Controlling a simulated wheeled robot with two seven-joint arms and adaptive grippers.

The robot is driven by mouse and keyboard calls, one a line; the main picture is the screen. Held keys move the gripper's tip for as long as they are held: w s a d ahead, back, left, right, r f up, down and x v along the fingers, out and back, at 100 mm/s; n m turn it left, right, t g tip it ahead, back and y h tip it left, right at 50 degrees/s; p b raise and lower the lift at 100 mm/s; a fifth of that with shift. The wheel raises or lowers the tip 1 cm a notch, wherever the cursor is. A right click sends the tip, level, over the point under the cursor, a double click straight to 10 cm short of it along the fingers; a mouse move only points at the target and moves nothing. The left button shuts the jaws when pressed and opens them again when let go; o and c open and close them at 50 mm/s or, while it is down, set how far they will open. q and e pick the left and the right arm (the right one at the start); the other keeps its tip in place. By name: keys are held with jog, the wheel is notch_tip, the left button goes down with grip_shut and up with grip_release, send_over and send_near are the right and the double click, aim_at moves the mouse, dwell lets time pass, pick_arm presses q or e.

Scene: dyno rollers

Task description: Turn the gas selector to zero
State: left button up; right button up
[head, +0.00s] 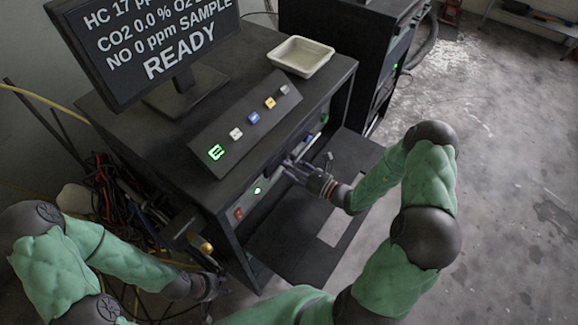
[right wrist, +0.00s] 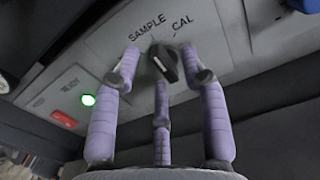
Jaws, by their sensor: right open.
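The gas selector is a dark knob (right wrist: 164,62) on a grey panel, seen in the right wrist view below the labels SAMPLE and CAL. A label for zero is not legible, and I cannot tell which mark the knob points to. My right gripper (right wrist: 154,72) is open, with its purple fingers on either side of the knob; contact is not clear. In the head view my right gripper (head: 290,167) is at the cabinet's front and hides the knob. My left gripper (head: 212,287) is low at the left, its fingers unclear.
The black cabinet (head: 335,75) bears a monitor reading SAMPLE and READY (head: 135,45), a sloped button box (head: 225,125) and a pale tray (head: 300,56). A red switch (right wrist: 64,119) and a green light (right wrist: 88,100) are left of the knob. Cables (head: 105,185) hang at the left.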

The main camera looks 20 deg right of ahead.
jog(key=shift+w+a, duration=0.3)
jog(key=shift+w, duration=0.15)
grip_shut()
jog(key=shift+n, duration=0.3)
jog(key=n, duration=0.1)
jog(key=n+b, duration=0.1)
jog(key=n, duration=0.2)
jog(key=shift+s+a+f, duration=0.1)
jog(key=shift+f, duration=0.15)
jog(key=n+b, duration=0.2)
jog(key=n, duration=0.3)
jog(key=shift+a+f+b, duration=0.1)
jog(key=shift+f+b, duration=0.05)
jog(key=shift+b, duration=0.15)
jog(key=shift+s+n, duration=0.1)
jog(key=shift+n, duration=0.2)
